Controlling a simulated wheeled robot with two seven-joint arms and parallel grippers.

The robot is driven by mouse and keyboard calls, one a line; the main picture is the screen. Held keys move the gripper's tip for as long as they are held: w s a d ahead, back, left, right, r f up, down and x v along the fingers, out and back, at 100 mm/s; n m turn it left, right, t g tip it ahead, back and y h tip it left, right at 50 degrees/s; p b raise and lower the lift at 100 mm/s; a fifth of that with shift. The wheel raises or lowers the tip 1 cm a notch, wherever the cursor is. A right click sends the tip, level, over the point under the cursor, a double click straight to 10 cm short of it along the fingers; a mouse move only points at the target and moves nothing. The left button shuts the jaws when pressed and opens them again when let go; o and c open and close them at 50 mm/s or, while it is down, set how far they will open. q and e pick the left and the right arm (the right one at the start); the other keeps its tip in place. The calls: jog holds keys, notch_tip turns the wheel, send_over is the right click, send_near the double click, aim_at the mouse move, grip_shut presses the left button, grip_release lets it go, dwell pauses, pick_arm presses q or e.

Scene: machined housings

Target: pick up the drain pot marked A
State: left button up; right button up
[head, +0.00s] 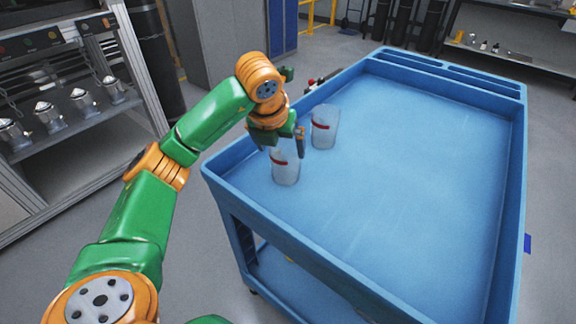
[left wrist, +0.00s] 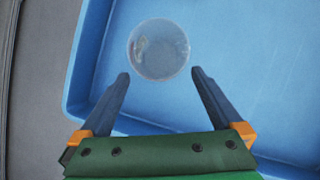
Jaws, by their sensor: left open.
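Two clear cup-like pots with red marks stand upright near the left edge of the blue cart top: a nearer pot (head: 286,172) and a farther pot (head: 324,130). I cannot read a letter A on either. My left gripper (head: 287,151) is open and empty, over the nearer pot and hiding part of its rim. In the left wrist view one round clear pot (left wrist: 159,50) lies just beyond the fingertips of the open gripper (left wrist: 160,74), centred between them. No contact shows. My right gripper is not in view.
The blue cart (head: 420,190) has a raised rim; its middle and right are clear. At the left, a rack (head: 70,120) holds several metal pots. Cabinets and a bench stand behind.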

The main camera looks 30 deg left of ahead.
aim_at(286, 164)
pick_arm(q)
jog(key=x, duration=1)
jog(key=shift+w+a+f, duration=0.1)
jog(key=c, duration=1)
